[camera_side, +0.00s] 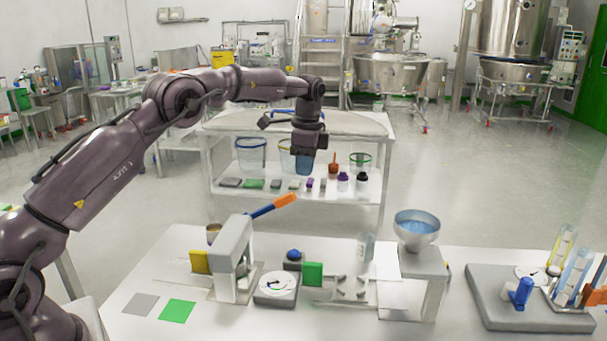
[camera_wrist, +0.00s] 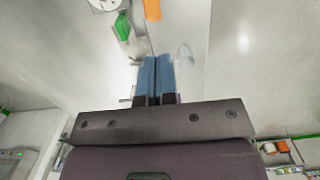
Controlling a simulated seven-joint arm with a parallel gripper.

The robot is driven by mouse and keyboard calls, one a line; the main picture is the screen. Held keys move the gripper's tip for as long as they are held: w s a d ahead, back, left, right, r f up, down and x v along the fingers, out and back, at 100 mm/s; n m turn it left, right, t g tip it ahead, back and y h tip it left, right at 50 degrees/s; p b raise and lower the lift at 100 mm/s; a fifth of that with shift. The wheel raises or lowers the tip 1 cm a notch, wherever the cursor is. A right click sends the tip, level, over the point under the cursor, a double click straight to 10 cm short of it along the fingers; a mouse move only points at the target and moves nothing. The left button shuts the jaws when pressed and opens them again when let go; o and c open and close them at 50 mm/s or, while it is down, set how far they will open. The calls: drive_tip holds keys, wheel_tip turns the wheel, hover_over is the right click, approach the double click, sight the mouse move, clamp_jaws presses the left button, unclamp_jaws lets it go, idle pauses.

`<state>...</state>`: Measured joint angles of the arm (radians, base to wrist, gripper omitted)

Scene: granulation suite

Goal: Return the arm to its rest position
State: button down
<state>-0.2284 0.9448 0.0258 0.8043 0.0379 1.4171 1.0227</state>
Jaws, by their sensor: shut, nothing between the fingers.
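My gripper (camera_side: 304,164) hangs pointing down at the end of my raised arm in the side view. It is well above the white worktable (camera_side: 150,285) and appears in front of the white shelf cart behind. In the wrist view my gripper's two blue fingers (camera_wrist: 157,70) are side by side and shut, with nothing held. The fingers hide part of the worktable behind them in that view.
On the worktable stand a grey press-like stand (camera_side: 236,255), a round dial device (camera_side: 275,288), a green block (camera_side: 313,274) and a steel bowl of blue material (camera_side: 416,228). A blue-and-orange handled tool (camera_side: 272,206) sticks up. At right, a grey tray (camera_side: 500,310) holds cylinders.

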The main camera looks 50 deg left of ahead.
drive_tip(key=s+d+r+n+t, duration=0.2)
drive_tip(key=s+d+r+n, duration=0.1)
drive_tip(key=s, duration=0.8)
drive_tip(key=s+d+r+n+t, duration=0.2)
drive_tip(key=s+d, duration=0.4)
drive_tip(key=s, duration=0.5)
drive_tip(key=s+d+r+n+t, duration=0.2)
drive_tip(key=s+d+r+n, duration=0.2)
drive_tip(key=s, duration=0.8)
drive_tip(key=shift+d+r+h, duration=0.3)
drive_tip(key=shift+d+r, duration=0.25)
drive_tip(key=shift+r, duration=0.15)
